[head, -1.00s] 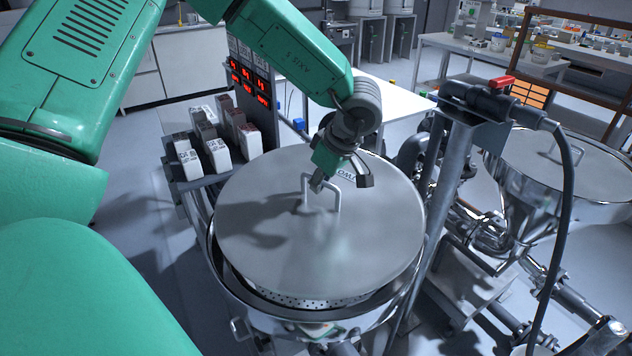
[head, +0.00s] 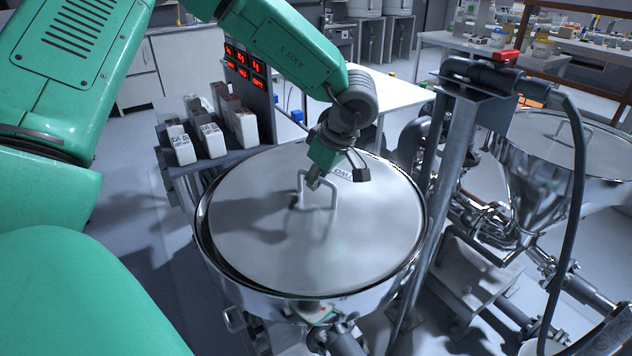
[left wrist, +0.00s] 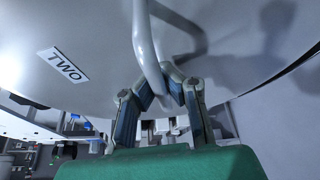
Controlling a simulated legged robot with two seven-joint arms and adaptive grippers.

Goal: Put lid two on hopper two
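Lid two (head: 318,245) is a round grey disc with a raised handle (head: 334,194) and a label reading TWO, which also shows in the left wrist view (left wrist: 62,65). It sits over the mouth of hopper two (head: 208,250), a shiny steel funnel, within its rim. A dark gap shows along the left and front-left edge. My left gripper (head: 314,182) is at the handle; in the left wrist view its fingers (left wrist: 168,98) close around the handle bar. My right gripper is not in view.
A post with a red-handled valve and a black hose (head: 577,190) stands right of the hopper. Another lidded hopper (head: 545,190) is further right. A shelf with several cartons (head: 210,140) and red displays (head: 244,68) stands at the left.

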